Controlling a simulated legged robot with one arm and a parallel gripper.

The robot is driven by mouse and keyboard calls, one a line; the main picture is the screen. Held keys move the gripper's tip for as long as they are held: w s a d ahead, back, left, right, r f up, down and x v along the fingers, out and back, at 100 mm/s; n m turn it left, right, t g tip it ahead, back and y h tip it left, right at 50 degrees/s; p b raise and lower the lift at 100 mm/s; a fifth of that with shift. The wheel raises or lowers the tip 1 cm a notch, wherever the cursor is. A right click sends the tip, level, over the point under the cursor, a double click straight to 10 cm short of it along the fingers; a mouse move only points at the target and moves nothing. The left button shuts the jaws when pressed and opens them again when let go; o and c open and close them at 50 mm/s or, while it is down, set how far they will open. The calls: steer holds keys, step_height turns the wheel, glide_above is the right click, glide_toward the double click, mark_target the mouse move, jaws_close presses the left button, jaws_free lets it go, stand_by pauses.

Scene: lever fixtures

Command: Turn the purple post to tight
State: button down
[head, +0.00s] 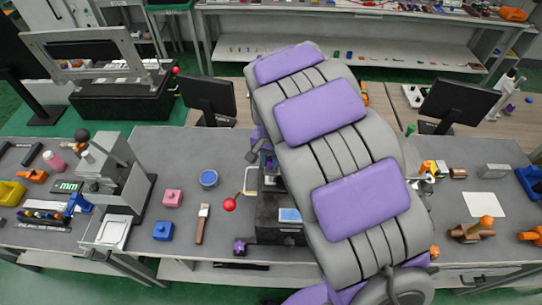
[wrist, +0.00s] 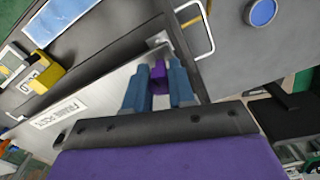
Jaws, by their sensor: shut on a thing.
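The purple post (wrist: 158,76) stands between the two blue-grey fingers of my gripper (wrist: 157,82) in the wrist view. The fingers are shut on it, one on each side, and cover part of it. It rises beside a pale plate (wrist: 100,92) with a printed label (wrist: 57,112), whose text I cannot read clearly. In the head view, my grey and purple arm covers most of the dark fixture (head: 280,238), and I cannot make out the fingertips or the held post there.
A wire loop (wrist: 208,32) stands close to the fingers. A grey press (head: 112,180) stands further left.

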steer(key=shift+s+m+p, duration=0.1)
steer(key=shift+m+p, duration=0.25)
steer(key=shift+m, duration=0.75)
steer(key=c, duration=1.4)
jaws_free()
steer(key=shift+o, duration=1.4)
steer(key=shift+s+a, duration=0.15)
steer(key=shift+o, duration=0.8)
steer(key=shift+a, duration=0.15)
